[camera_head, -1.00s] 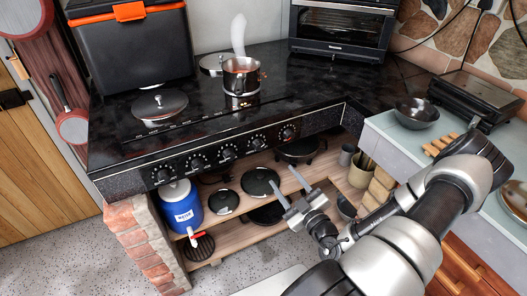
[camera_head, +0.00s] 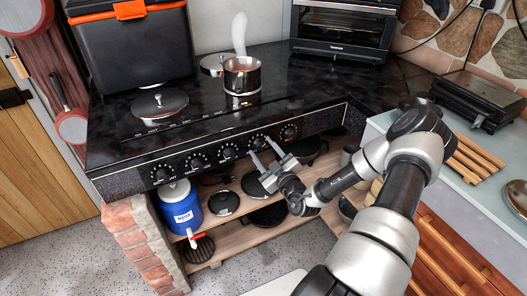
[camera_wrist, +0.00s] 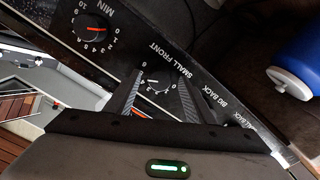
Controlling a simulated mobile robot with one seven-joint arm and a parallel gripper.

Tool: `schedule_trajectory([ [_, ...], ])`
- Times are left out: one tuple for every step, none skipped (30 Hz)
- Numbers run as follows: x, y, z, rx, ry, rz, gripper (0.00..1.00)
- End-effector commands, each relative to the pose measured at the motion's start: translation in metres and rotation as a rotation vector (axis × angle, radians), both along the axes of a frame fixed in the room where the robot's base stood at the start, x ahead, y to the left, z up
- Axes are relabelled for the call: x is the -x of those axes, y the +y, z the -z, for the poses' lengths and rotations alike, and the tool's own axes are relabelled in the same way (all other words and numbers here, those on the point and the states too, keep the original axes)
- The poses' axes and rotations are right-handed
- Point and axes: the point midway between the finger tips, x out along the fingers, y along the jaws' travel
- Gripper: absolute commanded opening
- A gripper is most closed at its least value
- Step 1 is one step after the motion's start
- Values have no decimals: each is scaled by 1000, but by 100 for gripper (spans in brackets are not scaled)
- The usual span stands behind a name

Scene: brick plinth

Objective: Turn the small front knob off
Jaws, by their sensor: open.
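The black stove's front panel (camera_head: 128,184) carries a row of round dials. The small front knob (camera_head: 257,142) is the second dial from the right. In the wrist view the label "SMALL FRONT" stands beside this knob (camera_wrist: 153,86), which shows partly between my fingers with white numbers and a pale pointer mark. Its exact setting is hard to read. My gripper (camera_head: 262,149) is open at this dial, and in the wrist view its two fingers (camera_wrist: 160,76) lie either side of it. I cannot tell whether they touch it.
A dial with a red pointer (camera_wrist: 94,29), marked "MIN", is the neighbouring knob. Below the panel a shelf holds a blue jug (camera_head: 182,212) and pans. A counter is at right.

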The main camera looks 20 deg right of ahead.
Motion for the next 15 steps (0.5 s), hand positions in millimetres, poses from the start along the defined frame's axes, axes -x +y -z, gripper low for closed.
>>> schedule_trajectory([
  [0,0,0,0,0,0,49],
  [0,0,0,0,0,0,49],
  [0,0,0,0,0,0,49],
  [0,0,0,0,0,0,49],
  [0,0,0,0,0,0,49],
  [0,0,0,0,0,0,42],
  [0,0,0,0,0,0,37],
  [0,0,0,0,0,0,32],
  [0,0,0,0,0,0,25],
  [0,0,0,0,0,0,20],
  [0,0,0,0,0,0,15],
  [0,0,0,0,0,0,8],
  [0,0,0,0,0,0,8],
  [0,0,0,0,0,0,8],
  [0,0,0,1,0,0,8],
])
